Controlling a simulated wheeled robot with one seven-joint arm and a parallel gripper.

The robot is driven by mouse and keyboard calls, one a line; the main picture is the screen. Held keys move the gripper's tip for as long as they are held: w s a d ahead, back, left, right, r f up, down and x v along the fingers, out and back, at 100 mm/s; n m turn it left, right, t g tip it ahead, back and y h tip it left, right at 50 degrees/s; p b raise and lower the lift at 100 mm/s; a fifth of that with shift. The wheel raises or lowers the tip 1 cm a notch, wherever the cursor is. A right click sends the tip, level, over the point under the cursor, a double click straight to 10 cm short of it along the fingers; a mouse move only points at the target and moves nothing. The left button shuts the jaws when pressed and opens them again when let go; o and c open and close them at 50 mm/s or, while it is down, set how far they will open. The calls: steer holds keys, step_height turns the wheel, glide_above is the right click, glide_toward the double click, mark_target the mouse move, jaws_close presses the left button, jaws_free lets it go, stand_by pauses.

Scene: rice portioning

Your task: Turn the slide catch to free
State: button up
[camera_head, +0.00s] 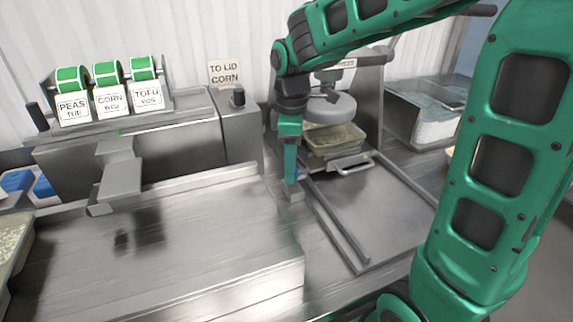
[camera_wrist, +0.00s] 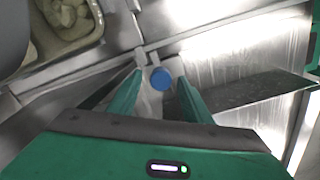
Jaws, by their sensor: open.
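A round blue knob (camera_wrist: 160,78), which looks like the slide catch, shows in the wrist view beside a metal rail. It appears between the two green fingers of my gripper (camera_wrist: 161,68), with a gap on each side. The fingers are open and hold nothing. In the head view my gripper (camera_head: 291,186) points down at the left edge of the slide (camera_head: 378,212), next to a small grey block. The knob is mostly hidden by my gripper there. How far the fingertips are above the knob, I cannot tell.
A food tray (camera_head: 347,139) sits under a round press plate (camera_head: 330,108), with a slide handle (camera_head: 350,166) in front. A flat steel counter (camera_head: 165,245) lies left. A label dispenser (camera_head: 135,145) stands behind it. A steel bin (camera_head: 430,120) stands at the right.

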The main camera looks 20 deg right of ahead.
steer(key=c, duration=1.1)
steer(key=shift+o, duration=0.2)
steer(key=shift+a, duration=0.25)
steer(key=shift+d, duration=0.15)
steer(key=shift+d+m, duration=0.1)
steer(key=shift+m, duration=0.6)
steer(key=m, duration=0.7)
steer(key=shift+d, duration=0.1)
steer(key=m, duration=0.5)
steer(key=shift+m, duration=2.2)
steer(key=shift+s, duration=0.1)
